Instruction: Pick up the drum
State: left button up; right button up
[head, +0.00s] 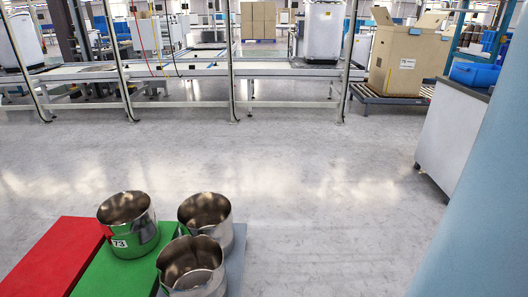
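Three shiny, open-topped metal drums stand upright at the lower left of the head view. One drum (128,224) has a label reading 73 and stands on a green surface (98,277). A second drum (205,211) is to its right. A third drum (191,266) is nearest, with a notched or spouted rim, and its base is cut off by the picture's lower edge. The drums look empty inside. They stand close together, and I cannot tell whether they touch. Neither of my grippers is in view.
A red panel (52,258) lies left of the green surface, and a grey-blue one (237,262) right. Open grey floor (300,180) lies beyond. A conveyor line (190,71) crosses the back. A cardboard box (405,60) and a grey cabinet (455,130) stand at the right.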

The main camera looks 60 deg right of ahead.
aim_at(210, 213)
jog(key=i+z, duration=0.1)
jog(key=z, duration=0.4)
jog(key=i+j+z, duration=0.1)
jog(key=z, duration=0.4)
jog(key=i+j+z, duration=0.1)
jog(key=z, duration=0.35)
jog(key=i+l+u, duration=0.15)
jog(key=u, duration=0.3)
jog(key=i+l+u, duration=0.15)
jog(key=l+u, duration=0.3)
